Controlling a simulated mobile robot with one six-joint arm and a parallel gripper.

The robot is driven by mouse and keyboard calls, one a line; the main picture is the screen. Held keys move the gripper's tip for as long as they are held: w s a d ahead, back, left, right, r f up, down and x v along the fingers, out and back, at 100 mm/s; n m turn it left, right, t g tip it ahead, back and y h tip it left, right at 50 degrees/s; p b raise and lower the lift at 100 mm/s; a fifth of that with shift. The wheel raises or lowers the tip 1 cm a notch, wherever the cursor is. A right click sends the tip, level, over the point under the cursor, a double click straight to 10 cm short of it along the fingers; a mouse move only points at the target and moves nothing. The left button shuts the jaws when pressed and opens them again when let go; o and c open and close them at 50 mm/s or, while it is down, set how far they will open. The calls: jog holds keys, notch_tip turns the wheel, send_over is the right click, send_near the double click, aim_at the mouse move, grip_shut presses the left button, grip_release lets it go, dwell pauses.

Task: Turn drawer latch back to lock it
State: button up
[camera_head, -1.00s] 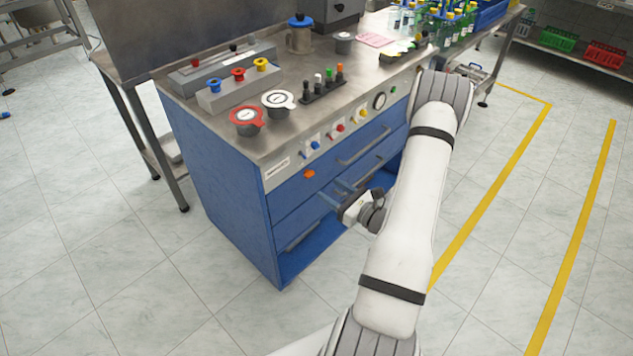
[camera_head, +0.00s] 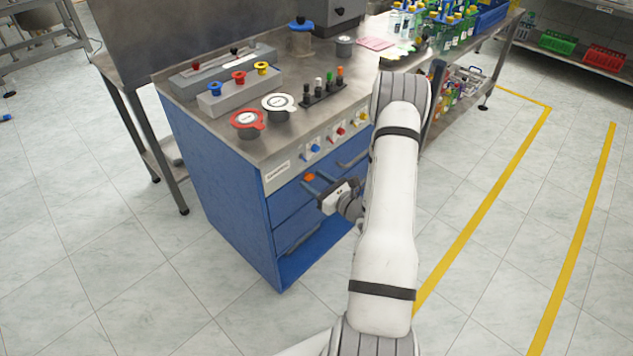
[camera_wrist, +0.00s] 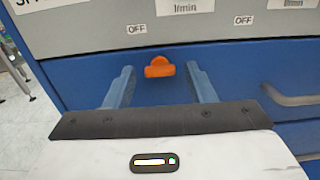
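The orange drawer latch (camera_head: 308,177) is on the blue front of the top drawer (camera_head: 290,195), near its upper left corner. It shows in the wrist view (camera_wrist: 159,67) as a small orange knob, lying roughly level. My gripper (camera_head: 313,180) is open, with its two blue fingers pointing at the drawer front. In the wrist view my gripper (camera_wrist: 160,78) has one finger on each side of the latch, with a gap on both sides. I cannot tell how deep the fingertips reach around it.
A drawer handle (camera_wrist: 288,97) is to the right of the latch. A grey panel with blue, red and yellow knobs (camera_head: 337,134) runs above the drawers. Jars with a red lid (camera_head: 247,119) and a white lid (camera_head: 279,101) stand on the worktop.

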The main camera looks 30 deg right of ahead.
jog(key=c, duration=0.9)
jog(key=shift+f+n+b, duration=0.1)
jog(key=shift+n+b, duration=0.2)
jog(key=shift+b, duration=0.15)
jog(key=n+b, duration=0.1)
jog(key=b, duration=0.1)
jog(key=n+b, duration=0.2)
jog(key=shift+f+n, duration=0.2)
jog(key=shift+n, duration=0.1)
jog(key=n+b, duration=0.5)
jog(key=b, duration=0.2)
jog(key=shift+n, duration=0.3)
jog(key=n+b, duration=0.7)
jog(key=b, duration=0.6)
jog(key=shift+r+n+b, duration=0.15)
jog(key=shift+n+b, duration=0.3)
jog(key=shift+n, duration=0.05)
jog(key=shift+r, duration=0.1)
